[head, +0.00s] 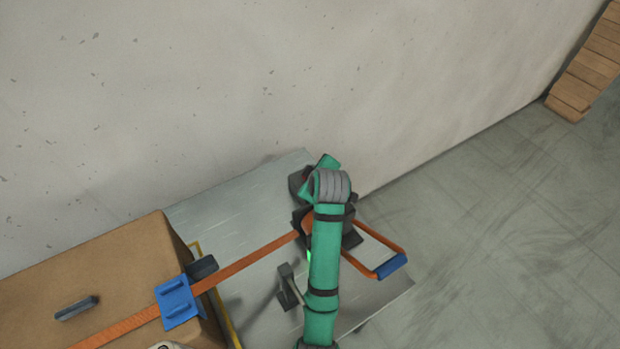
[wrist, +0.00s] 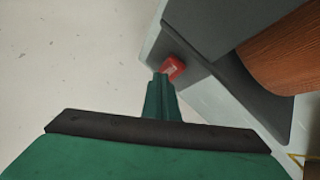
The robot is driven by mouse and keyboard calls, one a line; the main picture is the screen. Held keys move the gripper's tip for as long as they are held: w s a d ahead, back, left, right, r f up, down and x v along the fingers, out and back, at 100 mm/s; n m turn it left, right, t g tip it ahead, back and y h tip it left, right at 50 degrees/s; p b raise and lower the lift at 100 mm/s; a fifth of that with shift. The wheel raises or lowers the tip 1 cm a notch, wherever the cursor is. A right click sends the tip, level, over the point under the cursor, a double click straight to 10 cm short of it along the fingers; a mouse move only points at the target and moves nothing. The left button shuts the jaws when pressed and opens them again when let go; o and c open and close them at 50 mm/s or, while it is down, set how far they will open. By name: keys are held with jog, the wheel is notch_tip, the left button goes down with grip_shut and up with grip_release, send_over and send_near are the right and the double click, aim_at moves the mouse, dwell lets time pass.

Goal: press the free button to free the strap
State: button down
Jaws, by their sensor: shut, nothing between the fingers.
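The free button is a small red block with a pale mark (wrist: 174,67) on a dark grey housing in the wrist view. My gripper (wrist: 160,80) is shut and empty, its tips at the button's left lower edge. I cannot tell whether they touch it. The orange strap (head: 252,256) runs in the head view from the box to a dark ratchet device (head: 352,238), mostly hidden under my arm. What looks like the strap wound in a roll (wrist: 285,52) shows beside the button in the wrist view. In the head view my arm hides my fingertips and the button.
A brown box (head: 90,265) with a blue strap guard (head: 178,302) stands at the left. An orange lever with a blue grip (head: 390,266) extends right of the device. A grey post (head: 288,285) stands near my arm on the metal table (head: 225,210). A wall rises behind.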

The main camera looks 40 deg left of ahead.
jog(key=shift+a+f, duration=0.1)
jog(key=shift+f, duration=0.15)
jog(key=shift+w+f, duration=0.15)
jog(key=shift+f, duration=0.1)
dwell(0.4)
jog(key=shift+f, duration=0.1)
dwell(0.4)
jog(key=shift+s+r, duration=0.2)
jog(key=shift+r, duration=0.8)
